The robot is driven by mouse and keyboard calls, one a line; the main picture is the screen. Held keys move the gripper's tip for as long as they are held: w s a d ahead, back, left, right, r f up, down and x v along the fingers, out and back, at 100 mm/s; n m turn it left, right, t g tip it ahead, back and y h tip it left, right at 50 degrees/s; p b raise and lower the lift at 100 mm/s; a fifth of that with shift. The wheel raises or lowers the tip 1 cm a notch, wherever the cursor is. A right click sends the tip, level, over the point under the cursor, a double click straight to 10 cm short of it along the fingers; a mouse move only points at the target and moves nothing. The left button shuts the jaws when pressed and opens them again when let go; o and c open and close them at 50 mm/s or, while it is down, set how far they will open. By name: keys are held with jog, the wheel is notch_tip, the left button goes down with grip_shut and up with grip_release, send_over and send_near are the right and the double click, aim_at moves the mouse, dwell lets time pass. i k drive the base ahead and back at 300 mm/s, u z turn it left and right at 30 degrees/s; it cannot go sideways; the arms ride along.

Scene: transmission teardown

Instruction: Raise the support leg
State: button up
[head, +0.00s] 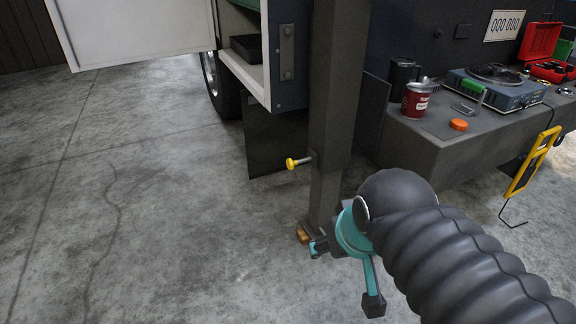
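The support leg (326,196) is a dark square tube coming out of a wider dark upright housing (337,80). It stands upright, and its foot is by a small wooden block (303,235) on the floor. A yellow-knobbed pin (292,164) sticks out to the left near the housing's lower end. My gripper (345,276), teal with dark fingertips, is low at the leg's foot, in front and to the right. Its two fingers are spread wide, with nothing visible between them. My arm hides part of the foot, so I cannot tell whether a finger touches the leg.
A vehicle body with an open white door (135,30) and a wheel (221,85) is behind. A grey bench-like ledge (430,138) at right holds a red can (416,101), an orange cap (458,125) and a device (500,92). A yellow frame (532,162) hangs there. The left floor is clear.

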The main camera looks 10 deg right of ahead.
aim_at(325, 189)
jog(key=u, duration=0.95)
jog(key=i, duration=0.45)
jog(key=z, duration=2.25)
